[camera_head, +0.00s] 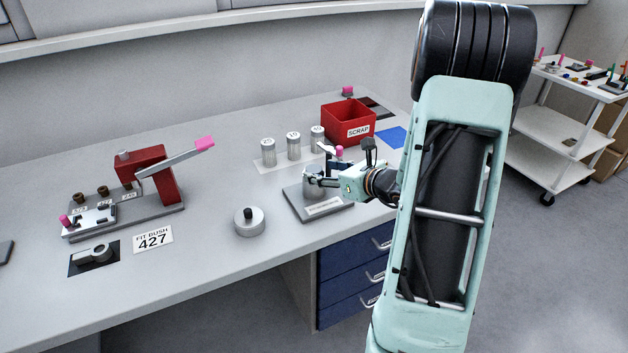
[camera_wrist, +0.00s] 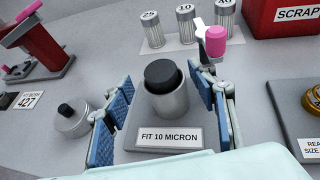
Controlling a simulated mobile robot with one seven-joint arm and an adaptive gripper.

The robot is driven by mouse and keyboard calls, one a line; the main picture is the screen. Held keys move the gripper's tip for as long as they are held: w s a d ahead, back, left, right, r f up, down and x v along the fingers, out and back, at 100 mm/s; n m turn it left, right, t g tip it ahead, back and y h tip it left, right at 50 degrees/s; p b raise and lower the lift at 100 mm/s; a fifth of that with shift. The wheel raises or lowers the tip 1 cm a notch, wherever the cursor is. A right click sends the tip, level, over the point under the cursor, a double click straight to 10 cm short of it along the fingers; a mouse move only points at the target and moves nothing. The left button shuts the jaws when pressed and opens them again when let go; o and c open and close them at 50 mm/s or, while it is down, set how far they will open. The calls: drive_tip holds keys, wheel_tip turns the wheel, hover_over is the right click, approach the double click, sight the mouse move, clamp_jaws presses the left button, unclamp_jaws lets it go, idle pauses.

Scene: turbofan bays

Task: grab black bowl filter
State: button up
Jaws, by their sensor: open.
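A metal cylinder with a round black top (camera_wrist: 165,95) stands upright on a grey base plate (camera_head: 330,212) labelled "FIT 10 MICRON" (camera_wrist: 168,137). I take this as the black bowl filter. In the head view the cylinder (camera_head: 312,188) is partly hidden by my gripper (camera_head: 322,181). My gripper (camera_wrist: 163,93) is open, with one blue-padded finger on each side of the cylinder. In the wrist view gaps show between the pads and the cylinder. A low metal disc with a black knob (camera_head: 249,221) sits on the bench to the left.
Three metal filters (camera_head: 294,147) stand on a white mat behind. A pink-knobbed lever (camera_wrist: 215,41) rises close behind my right finger. The red SCRAP bin (camera_head: 348,121) is farther back. A red lever press (camera_head: 150,171) stands left. Bench in front of the disc is clear.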

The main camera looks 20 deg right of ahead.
drive_tip(key=shift+x, duration=0.95)
clamp_jaws()
